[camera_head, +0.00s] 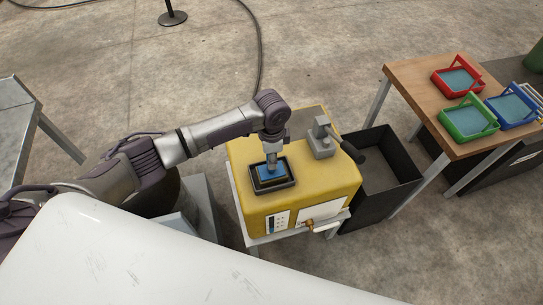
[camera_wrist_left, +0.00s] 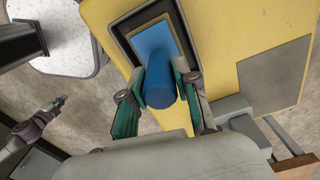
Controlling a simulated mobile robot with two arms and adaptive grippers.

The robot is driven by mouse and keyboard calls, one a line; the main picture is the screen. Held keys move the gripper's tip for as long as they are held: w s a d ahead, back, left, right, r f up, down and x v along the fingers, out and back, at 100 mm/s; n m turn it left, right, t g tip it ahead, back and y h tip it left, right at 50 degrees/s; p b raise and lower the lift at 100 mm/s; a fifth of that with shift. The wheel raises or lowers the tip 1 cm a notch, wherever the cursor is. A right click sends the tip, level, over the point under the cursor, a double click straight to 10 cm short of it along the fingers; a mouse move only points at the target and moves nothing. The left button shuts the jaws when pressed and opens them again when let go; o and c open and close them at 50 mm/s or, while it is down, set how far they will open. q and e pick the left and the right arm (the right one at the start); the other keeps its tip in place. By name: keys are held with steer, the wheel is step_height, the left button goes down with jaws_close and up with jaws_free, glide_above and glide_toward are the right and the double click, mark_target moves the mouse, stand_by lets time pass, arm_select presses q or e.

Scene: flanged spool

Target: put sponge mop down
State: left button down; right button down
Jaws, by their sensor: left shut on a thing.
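The sponge mop has a blue cylindrical handle and a flat blue head; its handle (camera_wrist_left: 160,90) shows in the left wrist view, and its blue head (camera_head: 263,172) shows in the head view. My left gripper (camera_head: 271,160) points down over it. In the left wrist view the left gripper's green-padded fingers (camera_wrist_left: 159,87) are shut on the handle from both sides. The mop head is in or just above a dark rectangular tray (camera_head: 287,183) on the yellow machine (camera_head: 245,155); I cannot tell whether it touches the tray floor. My right gripper (camera_wrist_left: 62,101) shows small at the left wrist view's left side.
A grey fixture with a dark handle (camera_head: 321,147) stands on the yellow machine, right of the tray. A black open bin (camera_head: 409,165) is beside the machine. A wooden table (camera_head: 415,78) holds red, green and blue trays. Open floor lies behind.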

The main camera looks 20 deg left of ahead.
arm_select(q)
steer(key=c, duration=0.9)
jaws_free()
steer(key=shift+f, duration=0.1)
steer(key=shift+o, duration=0.2)
step_height(320, 180, up, 12)
steer(key=shift+r, duration=0.15)
